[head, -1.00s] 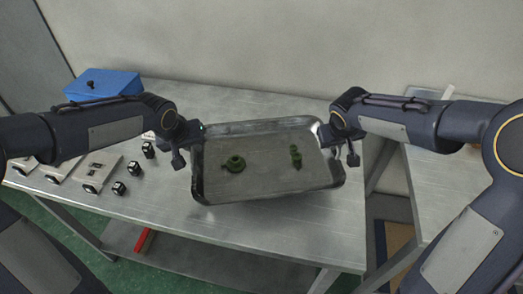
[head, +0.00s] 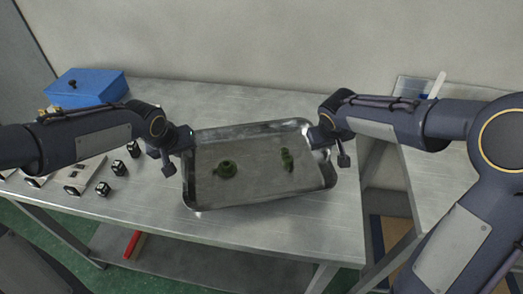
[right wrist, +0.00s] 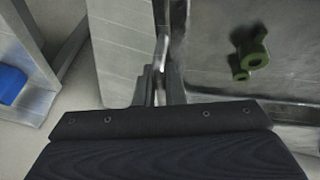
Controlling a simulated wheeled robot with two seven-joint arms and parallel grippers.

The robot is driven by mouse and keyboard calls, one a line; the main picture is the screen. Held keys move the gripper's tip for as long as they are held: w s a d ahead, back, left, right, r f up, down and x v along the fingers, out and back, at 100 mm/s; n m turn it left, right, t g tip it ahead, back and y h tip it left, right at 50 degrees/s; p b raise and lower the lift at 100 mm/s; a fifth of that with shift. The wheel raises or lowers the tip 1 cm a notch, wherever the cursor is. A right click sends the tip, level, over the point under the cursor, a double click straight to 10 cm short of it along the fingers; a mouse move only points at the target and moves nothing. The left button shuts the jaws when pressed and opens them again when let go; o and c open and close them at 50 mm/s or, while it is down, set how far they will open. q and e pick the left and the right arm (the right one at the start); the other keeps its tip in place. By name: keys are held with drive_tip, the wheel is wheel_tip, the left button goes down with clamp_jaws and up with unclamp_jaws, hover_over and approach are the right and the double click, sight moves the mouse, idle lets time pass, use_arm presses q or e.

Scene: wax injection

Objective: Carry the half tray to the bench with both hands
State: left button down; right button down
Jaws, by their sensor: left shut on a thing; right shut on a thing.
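The half tray (head: 262,192) is a shallow shiny metal tray over the middle of the metal bench (head: 130,210), tilted a little in the head view. Two green wax pieces lie in it: a round one (head: 227,169) at the left and a smaller one (head: 287,159) at the right. My left gripper (head: 181,150) is shut on the tray's left rim. My right gripper (head: 325,140) is shut on its right rim. In the right wrist view the fingers (right wrist: 163,85) pinch the tray wall, with a green piece (right wrist: 252,55) inside. I cannot tell whether the tray's underside touches the bench.
A blue box (head: 88,87) stands at the back left of the bench. Metal blocks (head: 85,176) and small black cubes (head: 118,168) lie at the left. A second metal table (head: 440,160) stands at the right, across a gap. The back wall is close behind.

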use_arm(q)
drive_tip(key=shift+f+b, duration=0.3)
drive_tip(key=shift+f, duration=0.25)
use_arm(e)
drive_tip(key=shift+f, duration=0.55)
use_arm(q)
drive_tip(key=c, duration=1.8)
unclamp_jaws()
drive_tip(key=shift+r+p, duration=0.3)
use_arm(e)
drive_tip(key=c, duration=1.8)
unclamp_jaws()
drive_tip(key=shift+r, duration=0.25)
use_arm(q)
drive_tip(key=shift+o, duration=1.4)
use_arm(e)
drive_tip(key=shift+o, duration=1.4)
drive_tip(key=shift+r, duration=0.1)
use_arm(q)
drive_tip(key=v, duration=1.2)
use_arm(e)
drive_tip(key=v, duration=1.1)
drive_tip(key=shift+s+r, duration=0.15)
drive_tip(key=shift+r, duration=0.25)
drive_tip(key=shift+s, duration=0.1)
